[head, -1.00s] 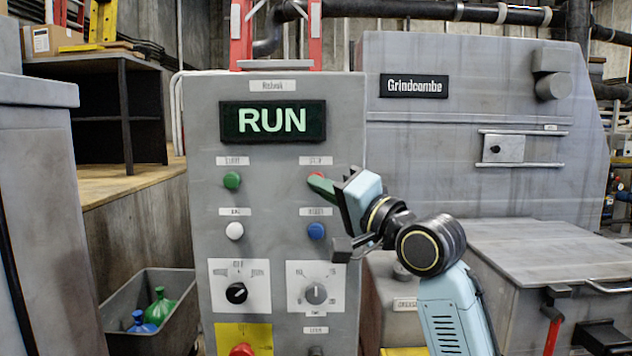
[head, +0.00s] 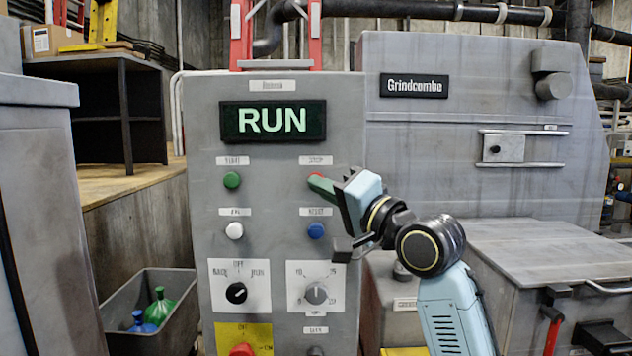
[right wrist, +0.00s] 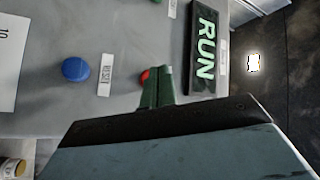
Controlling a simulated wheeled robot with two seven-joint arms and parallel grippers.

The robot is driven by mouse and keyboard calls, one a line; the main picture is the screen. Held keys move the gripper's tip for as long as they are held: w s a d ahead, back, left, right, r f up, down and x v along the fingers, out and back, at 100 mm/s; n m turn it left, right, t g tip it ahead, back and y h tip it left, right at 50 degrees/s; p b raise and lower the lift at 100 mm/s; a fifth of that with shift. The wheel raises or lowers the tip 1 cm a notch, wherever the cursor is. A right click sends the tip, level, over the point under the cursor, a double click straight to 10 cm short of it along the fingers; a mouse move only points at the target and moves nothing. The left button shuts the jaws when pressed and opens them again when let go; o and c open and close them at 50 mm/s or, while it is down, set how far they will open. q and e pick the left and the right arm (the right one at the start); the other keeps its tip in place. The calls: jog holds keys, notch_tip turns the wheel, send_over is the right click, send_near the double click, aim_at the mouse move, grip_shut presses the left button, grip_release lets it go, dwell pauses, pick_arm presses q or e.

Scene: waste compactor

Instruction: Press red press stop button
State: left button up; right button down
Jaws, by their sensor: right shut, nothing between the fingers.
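The red stop button (head: 317,175) is on the grey control panel (head: 205,200), under a small white label at the upper right of the panel. Only its top edge shows behind my right gripper (head: 318,185). My right gripper is shut and empty, with its green fingertips at the button. In the right wrist view, a sliver of the red button (right wrist: 145,75) shows beside the tips of the green fingers (right wrist: 155,85). I cannot tell whether the tips touch it. The display (head: 273,121) reads RUN. My left gripper is not in view.
A green button (head: 232,180), a white button (head: 234,231) and a blue button (head: 316,231) are close by on the panel. Black and grey dials sit below. A grey machine (head: 470,180) stands to the right. A bin with bottles (head: 175,330) is at the lower left.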

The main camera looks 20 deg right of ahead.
jog(key=shift+w, duration=0.1)
dwell(0.5)
jog(key=shift+w+d+p, duration=0.1)
jog(key=shift+w+p, duration=0.2)
jog(key=shift+w, duration=0.05)
jog(key=shift+w+d, duration=0.15)
jog(key=shift+w, duration=0.3)
dwell(0.7)
jog(key=shift+s+p, duration=0.15)
jog(key=shift+p, duration=0.15)
jog(key=shift+s+a+p, duration=0.25)
jog(key=shift+s+p, duration=0.1)
jog(key=shift+s, duration=0.35)
jog(key=shift+s, duration=0.1)
